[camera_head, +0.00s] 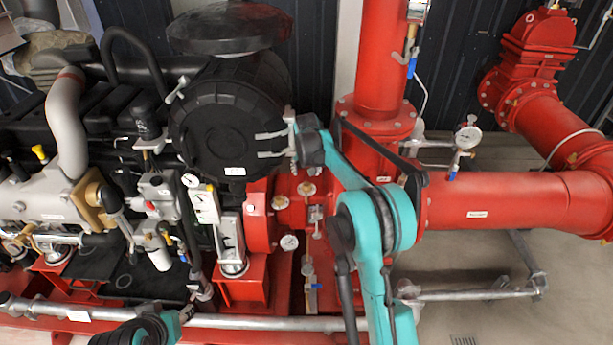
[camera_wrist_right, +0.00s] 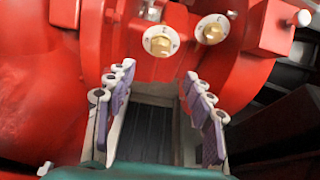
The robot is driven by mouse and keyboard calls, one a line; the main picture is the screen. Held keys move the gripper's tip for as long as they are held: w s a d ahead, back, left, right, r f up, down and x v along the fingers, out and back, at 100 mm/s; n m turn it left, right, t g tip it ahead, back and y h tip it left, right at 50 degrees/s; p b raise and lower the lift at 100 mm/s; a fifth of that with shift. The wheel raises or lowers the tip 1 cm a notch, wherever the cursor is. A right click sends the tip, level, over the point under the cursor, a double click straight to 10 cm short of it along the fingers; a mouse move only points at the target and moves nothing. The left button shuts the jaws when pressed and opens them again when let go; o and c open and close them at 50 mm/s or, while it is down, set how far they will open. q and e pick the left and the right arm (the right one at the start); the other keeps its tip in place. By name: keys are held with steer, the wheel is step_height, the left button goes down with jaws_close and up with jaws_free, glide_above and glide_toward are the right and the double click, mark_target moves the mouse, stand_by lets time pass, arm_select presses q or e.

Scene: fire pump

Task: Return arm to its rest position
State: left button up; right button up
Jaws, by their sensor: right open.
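My right arm (camera_head: 376,222), teal and black, comes up from the bottom of the head view and bends left over the red pump. My right gripper (camera_head: 262,145) is at its end, in front of the round black housing (camera_head: 213,115). Its two grey fingers point left, apart and with nothing between them. In the right wrist view the open gripper (camera_wrist_right: 157,72) shows purple finger pads either side of a dark gap.
Red pump pipes (camera_head: 520,198) fill the right, with a pressure gauge (camera_head: 467,138) on top. A silver rail (camera_head: 250,322) crosses the front. Two brass fittings, one on the left (camera_wrist_right: 160,41), sit on red metal beyond my right fingers.

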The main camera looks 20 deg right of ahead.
steer(key=shift+s+r, duration=0.2)
steer(key=shift+r, duration=0.3)
steer(key=s+a+r+n+b, duration=0.1)
steer(key=s+r, duration=0.2)
steer(key=s, duration=0.4)
steer(key=s+a+r+t+b, duration=0.1)
steer(key=s+r, duration=0.2)
steer(key=s, duration=0.3)
steer(key=s+a+r+n+b, duration=0.1)
steer(key=s+r, duration=0.2)
steer(key=s, duration=0.4)
steer(key=s+f+t+b, duration=0.1)
steer(key=s+f, duration=0.4)
steer(key=s, duration=0.6)
steer(key=s+a+f+n+t+y+b, duration=0.1)
steer(key=s+f, duration=0.4)
steer(key=s, duration=0.7)
steer(key=shift+a, duration=0.3)
